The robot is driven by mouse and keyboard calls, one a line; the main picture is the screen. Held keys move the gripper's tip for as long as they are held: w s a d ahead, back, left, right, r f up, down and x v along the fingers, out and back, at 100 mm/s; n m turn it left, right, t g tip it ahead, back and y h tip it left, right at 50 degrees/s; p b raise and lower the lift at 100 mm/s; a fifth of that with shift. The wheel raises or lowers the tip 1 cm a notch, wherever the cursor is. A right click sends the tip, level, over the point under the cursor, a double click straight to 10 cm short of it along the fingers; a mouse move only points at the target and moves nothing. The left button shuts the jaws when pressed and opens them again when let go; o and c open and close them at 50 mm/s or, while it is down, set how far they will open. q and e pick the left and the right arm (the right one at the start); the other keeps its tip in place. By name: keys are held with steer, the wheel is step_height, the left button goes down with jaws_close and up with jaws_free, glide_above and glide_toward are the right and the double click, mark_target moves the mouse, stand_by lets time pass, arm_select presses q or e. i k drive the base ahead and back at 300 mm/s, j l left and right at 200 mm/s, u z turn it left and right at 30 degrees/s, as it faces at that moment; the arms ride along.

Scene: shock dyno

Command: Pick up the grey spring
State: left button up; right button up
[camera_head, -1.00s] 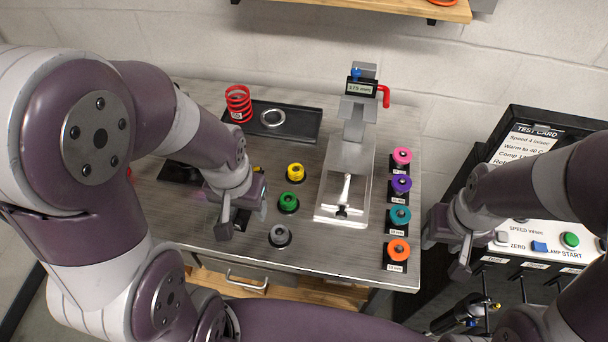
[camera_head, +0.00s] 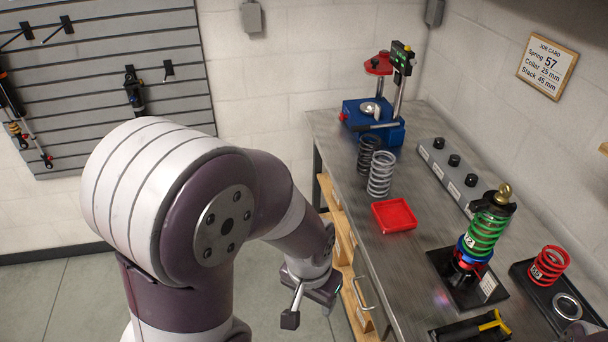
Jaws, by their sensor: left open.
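The grey spring (camera_head: 381,174) stands upright on the grey workbench (camera_head: 345,158), left of the bench's middle and near its front edge. A black spring (camera_head: 368,152) stands close behind it. My left gripper (camera_head: 308,304) is open and empty, pointing down in front of the bench's front edge, lower in the picture than the grey spring and well apart from it. My right gripper is out of the picture.
A red tray (camera_head: 394,229) lies beside the grey spring. A blue press (camera_head: 373,130) stands behind the springs. A green-sprung shock (camera_head: 484,238), a grey block with black knobs (camera_head: 451,175) and a red spring (camera_head: 548,265) stand to the right. A drawer handle (camera_head: 366,294) juts from the bench front.

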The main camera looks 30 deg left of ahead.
mark_target(375, 184)
steer(key=u, duration=0.5)
steer(key=z, duration=0.25)
steer(key=i+j+z, duration=0.4)
steer(key=j+z, duration=0.2)
steer(key=i+j+z, duration=0.25)
steer(key=j+z, duration=0.3)
steer(key=i+j, duration=0.1)
steer(key=j, duration=0.35)
steer(key=i+j, duration=0.1)
steer(key=j, duration=0.35)
